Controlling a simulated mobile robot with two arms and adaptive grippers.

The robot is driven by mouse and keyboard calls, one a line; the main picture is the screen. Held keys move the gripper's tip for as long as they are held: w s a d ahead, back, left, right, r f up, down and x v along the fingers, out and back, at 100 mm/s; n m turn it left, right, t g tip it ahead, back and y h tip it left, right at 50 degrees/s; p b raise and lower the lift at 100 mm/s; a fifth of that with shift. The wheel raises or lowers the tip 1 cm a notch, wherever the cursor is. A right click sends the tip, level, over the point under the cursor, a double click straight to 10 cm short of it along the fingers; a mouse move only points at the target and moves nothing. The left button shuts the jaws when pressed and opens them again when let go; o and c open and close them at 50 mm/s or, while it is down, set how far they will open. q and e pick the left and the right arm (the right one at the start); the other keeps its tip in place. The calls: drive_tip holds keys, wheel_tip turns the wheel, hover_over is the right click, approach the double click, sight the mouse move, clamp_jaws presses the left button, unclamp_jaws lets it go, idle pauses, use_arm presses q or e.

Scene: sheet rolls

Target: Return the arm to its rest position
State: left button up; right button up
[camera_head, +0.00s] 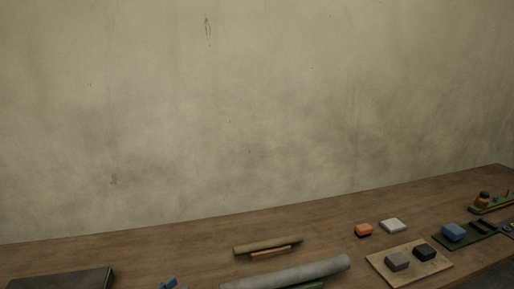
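Neither of my grippers nor any of my arm links shows in the head view. A long grey sheet roll (290,274) lies on the wooden table (200,243) at the bottom middle, partly cut off by the frame. A thinner brown roll (268,245) lies behind it, with a short orange-brown piece (270,253) against its front side. A green piece (311,285) shows just under the grey roll at the frame edge.
A tan board (385,269) holds a grey block (397,261) and a black block (425,252). An orange block (363,229) and a white block (393,225) lie behind. A blue block (454,231) sits right. A dark flat object (70,279) lies left, near a small blue item (168,283).

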use_arm(q)
drive_tip(key=s+f+n+g+y, duration=0.1)
drive_tip(key=s+f+g+y, duration=0.4)
drive_tip(key=s, duration=0.4)
drive_tip(key=s+a+f+n+g+y, duration=0.1)
drive_tip(key=s+f+n+g+y, duration=0.1)
drive_tip(key=s+f, duration=0.55)
drive_tip(key=s+f+n+g+y, duration=0.1)
drive_tip(key=s+f+g+y, duration=0.3)
drive_tip(key=s, duration=0.6)
wheel_tip(320, 180, down, 29)
drive_tip(key=s+g+b, duration=0.2)
drive_tip(key=b, duration=0.2)
drive_tip(key=s+a+f+b, duration=0.2)
drive_tip(key=s+a+f, duration=0.1)
drive_tip(key=s+f, duration=1.3)
wheel_tip(320, 180, down, 4)
drive_tip(key=shift+s+r+g, duration=0.1)
drive_tip(key=shift+s+g, duration=0.2)
drive_tip(key=shift+g, duration=0.1)
